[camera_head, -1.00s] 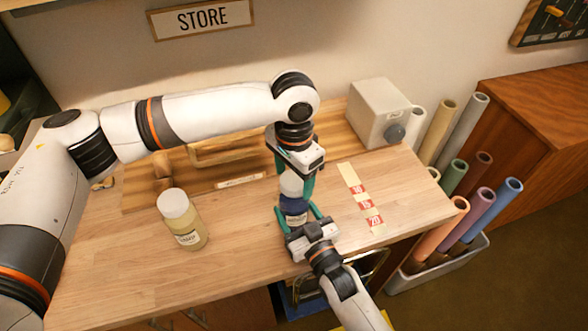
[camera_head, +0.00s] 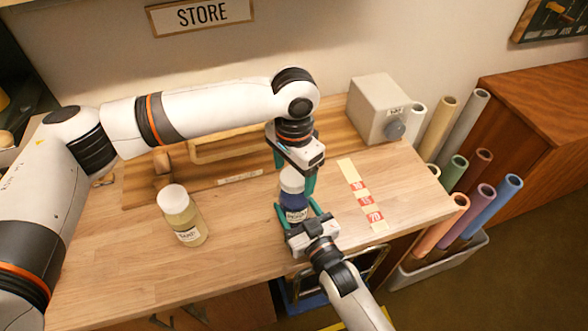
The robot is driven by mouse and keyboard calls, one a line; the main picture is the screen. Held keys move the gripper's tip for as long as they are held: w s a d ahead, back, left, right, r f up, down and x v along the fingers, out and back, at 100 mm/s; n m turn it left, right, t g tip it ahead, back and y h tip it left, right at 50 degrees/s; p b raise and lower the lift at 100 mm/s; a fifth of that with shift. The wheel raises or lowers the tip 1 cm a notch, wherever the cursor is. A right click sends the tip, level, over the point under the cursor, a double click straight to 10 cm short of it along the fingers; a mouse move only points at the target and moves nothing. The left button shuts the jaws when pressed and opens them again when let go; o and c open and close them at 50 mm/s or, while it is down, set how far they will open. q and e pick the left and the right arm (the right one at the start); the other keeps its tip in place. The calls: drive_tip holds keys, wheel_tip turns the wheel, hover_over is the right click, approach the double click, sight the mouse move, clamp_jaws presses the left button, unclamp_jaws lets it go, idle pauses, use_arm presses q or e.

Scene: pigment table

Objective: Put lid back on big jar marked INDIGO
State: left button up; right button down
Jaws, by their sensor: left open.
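The INDIGO jar (camera_head: 294,205), with dark blue contents and a pale label, stands upright near the table's front edge. Its white lid (camera_head: 291,180) sits at the top of the jar; whether it is fully seated cannot be told. My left gripper (camera_head: 294,180) points down from above, open, with its green fingers on either side of the lid. My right gripper (camera_head: 299,210) reaches in from the front, its green fingers around the jar's body and seemingly closed on it. The label is partly hidden by the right gripper.
A yellowish jar with a white lid (camera_head: 181,215) stands to the left on the wooden table (camera_head: 125,265). A grey box with a knob (camera_head: 379,108) stands at the back right. Red-numbered tape (camera_head: 361,194) lies right of the jar. Coloured rolls (camera_head: 478,213) stand beyond the right edge.

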use_arm(q)
wheel_tip(320, 180, up, 12)
idle(0.5)
use_arm(e)
drive_tip(key=shift+c, duration=1.3)
unclamp_jaws()
drive_tip(key=shift+s, duration=0.1)
drive_tip(key=shift+s+d+f, duration=0.1)
drive_tip(key=shift+s+d, duration=0.1)
drive_tip(key=shift+s, duration=0.1)
use_arm(q)
wheel_tip(320, 180, down, 2)
drive_tip(key=shift+f+b, duration=0.2)
drive_tip(key=shift+b, duration=1)
use_arm(e)
drive_tip(key=v, duration=1.1)
